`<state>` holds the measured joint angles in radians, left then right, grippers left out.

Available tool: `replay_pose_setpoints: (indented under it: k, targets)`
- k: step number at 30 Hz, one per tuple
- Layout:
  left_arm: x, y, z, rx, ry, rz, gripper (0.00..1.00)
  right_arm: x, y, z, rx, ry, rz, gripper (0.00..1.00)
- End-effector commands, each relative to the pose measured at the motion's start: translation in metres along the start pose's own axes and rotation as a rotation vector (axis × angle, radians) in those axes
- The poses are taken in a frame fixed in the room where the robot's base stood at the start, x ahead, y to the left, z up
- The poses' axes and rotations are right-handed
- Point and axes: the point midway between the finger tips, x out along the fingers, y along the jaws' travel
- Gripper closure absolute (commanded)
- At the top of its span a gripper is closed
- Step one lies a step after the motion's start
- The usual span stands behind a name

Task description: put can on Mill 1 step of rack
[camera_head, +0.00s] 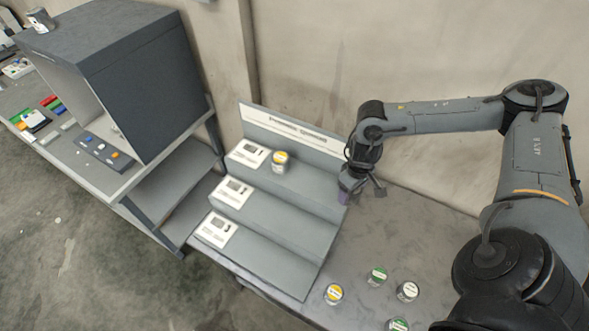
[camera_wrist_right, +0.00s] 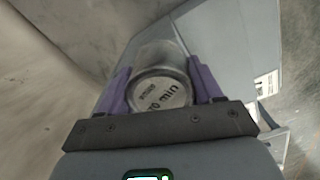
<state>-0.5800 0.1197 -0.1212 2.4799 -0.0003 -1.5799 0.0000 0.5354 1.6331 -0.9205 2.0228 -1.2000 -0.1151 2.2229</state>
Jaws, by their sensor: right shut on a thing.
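My right gripper (camera_head: 348,194) is at the right end of the stepped grey rack (camera_head: 290,207), around the height of its upper part. In the right wrist view its purple fingers are shut on a can (camera_wrist_right: 161,92) with a pale round lid label ending in "min". In the head view the held can is mostly hidden. The rack has three steps, each with a white card at its left end: upper (camera_head: 248,154), middle (camera_head: 231,191), lower (camera_head: 215,229). The card text is too small to read. A yellow-labelled can (camera_head: 280,160) stands on the upper step. My left gripper is out of view.
Several cans stand on the table (camera_head: 390,240) right of the rack: yellow (camera_head: 334,293), green (camera_head: 377,275), white (camera_head: 407,291) and another green (camera_head: 398,325). A dark grey booth (camera_head: 140,90) on a bench stands left. The wall is close behind. The middle and lower steps are clear beside their cards.

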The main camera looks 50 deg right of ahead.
Motion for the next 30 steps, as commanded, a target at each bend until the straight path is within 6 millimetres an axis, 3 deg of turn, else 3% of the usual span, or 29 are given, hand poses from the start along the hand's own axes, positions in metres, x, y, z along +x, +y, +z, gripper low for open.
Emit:
replay_pose_setpoints:
  k: [6,14,19,30]
  targets:
    - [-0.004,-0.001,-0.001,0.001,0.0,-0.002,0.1,-0.036,0.006,-0.031,0.018,0.006,-0.004,0.72]
    - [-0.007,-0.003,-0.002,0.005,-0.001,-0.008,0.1,-0.054,0.004,-0.053,0.022,0.001,-0.003,0.72]
    - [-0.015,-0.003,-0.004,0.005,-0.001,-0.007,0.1,-0.045,-0.004,-0.075,0.022,0.0,-0.005,0.72]
    - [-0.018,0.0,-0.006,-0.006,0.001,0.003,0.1,0.0,-0.023,-0.142,0.023,-0.001,-0.003,0.72]
